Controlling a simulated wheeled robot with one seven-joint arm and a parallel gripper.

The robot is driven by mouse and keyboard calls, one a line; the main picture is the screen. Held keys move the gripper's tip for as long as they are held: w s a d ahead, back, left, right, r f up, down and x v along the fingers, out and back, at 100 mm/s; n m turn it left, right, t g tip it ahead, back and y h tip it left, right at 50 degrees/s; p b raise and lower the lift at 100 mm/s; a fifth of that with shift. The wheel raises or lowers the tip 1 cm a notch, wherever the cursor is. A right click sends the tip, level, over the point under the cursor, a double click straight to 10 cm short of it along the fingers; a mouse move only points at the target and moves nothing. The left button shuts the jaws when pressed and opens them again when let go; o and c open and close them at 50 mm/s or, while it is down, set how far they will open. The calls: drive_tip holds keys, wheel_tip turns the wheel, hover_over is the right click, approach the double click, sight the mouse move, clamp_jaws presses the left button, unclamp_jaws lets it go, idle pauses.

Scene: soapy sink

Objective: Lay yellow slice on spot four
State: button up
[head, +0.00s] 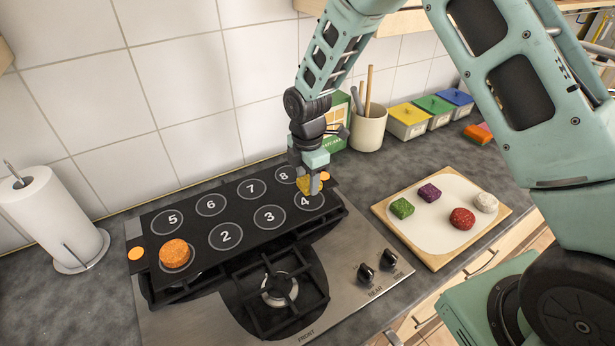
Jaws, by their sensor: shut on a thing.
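My gripper (314,186) is shut on the yellow slice (303,184), a small yellow piece with a rough surface. It holds the slice over the upper part of spot four (307,203), a numbered circle at the right end of the black board (240,200). The jaws hide part of the slice. I cannot tell whether the slice touches the board.
An orange slice (174,253) lies at the board's front left. Spots two, three, five, six and seven look empty. A cutting board (455,257) with green, purple, red and white pieces lies right. Paper towel (50,215) stands left; a utensil crock (368,128) and lidded boxes (408,120) stand behind.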

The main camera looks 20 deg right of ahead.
drive_tip(key=shift+f+b, duration=1.1)
drive_tip(key=shift+f, duration=0.75)
drive_tip(key=shift+f, duration=0.3)
drive_tip(key=o, duration=1.1)
drive_tip(key=shift+c, duration=0.2)
wheel_tip(320, 180, up, 22)
drive_tip(key=shift+r, duration=0.2)
